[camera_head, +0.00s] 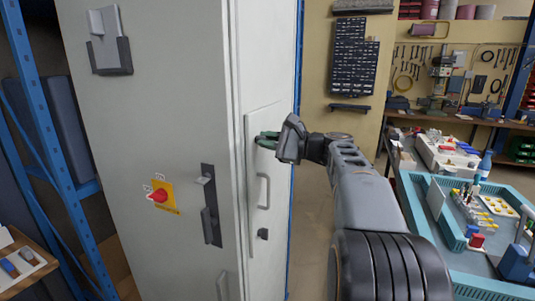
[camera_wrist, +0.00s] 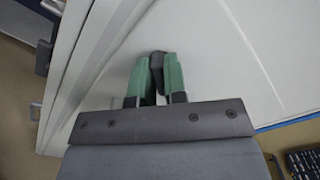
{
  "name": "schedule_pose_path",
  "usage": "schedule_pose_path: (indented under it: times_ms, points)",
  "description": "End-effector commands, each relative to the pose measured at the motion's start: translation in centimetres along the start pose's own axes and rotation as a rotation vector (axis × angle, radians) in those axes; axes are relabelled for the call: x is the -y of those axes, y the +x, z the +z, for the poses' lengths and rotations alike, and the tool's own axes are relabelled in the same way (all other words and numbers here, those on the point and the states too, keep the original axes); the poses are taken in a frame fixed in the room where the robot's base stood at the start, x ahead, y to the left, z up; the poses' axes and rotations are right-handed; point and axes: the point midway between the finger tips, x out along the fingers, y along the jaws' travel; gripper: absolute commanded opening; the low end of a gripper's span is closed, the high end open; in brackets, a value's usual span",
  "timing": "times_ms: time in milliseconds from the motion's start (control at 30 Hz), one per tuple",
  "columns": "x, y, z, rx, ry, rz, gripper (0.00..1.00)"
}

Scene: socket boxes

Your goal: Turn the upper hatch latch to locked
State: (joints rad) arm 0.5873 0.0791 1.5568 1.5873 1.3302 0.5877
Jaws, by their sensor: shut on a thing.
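The hatch (camera_head: 257,160) is a pale panel on the side of the tall grey cabinet. The upper hatch latch (camera_wrist: 157,62) is a small dark knob on the pale surface in the wrist view. My gripper (camera_wrist: 154,78) has green fingers shut on it, one on each side. In the head view my gripper (camera_head: 266,140) is at the hatch's upper part and hides the latch. A lower latch (camera_head: 263,234), small and dark, sits near the hatch's bottom. A grey bar handle (camera_head: 263,191) is between the two. Which way the upper latch points is hard to tell.
The cabinet front (camera_head: 150,110) carries a red rotary switch on a yellow plate (camera_head: 161,196) and a dark door handle (camera_head: 210,205). A blue rack (camera_head: 45,120) stands at left. A workbench with a teal tray (camera_head: 415,205) is at right. Floor shows beside the cabinet.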

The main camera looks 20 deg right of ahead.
Motion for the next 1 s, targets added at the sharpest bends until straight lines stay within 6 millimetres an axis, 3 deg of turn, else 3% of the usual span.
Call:
schedule_pose_path:
  times_ms: [500, 1000]
  points:
    - [-0.55, 0.02, -0.33, 0.001, -0.449, 0.001, 0.0]
    - [-0.4, 0.02, -0.2, 0.0, -0.653, 0.002, 0.0]
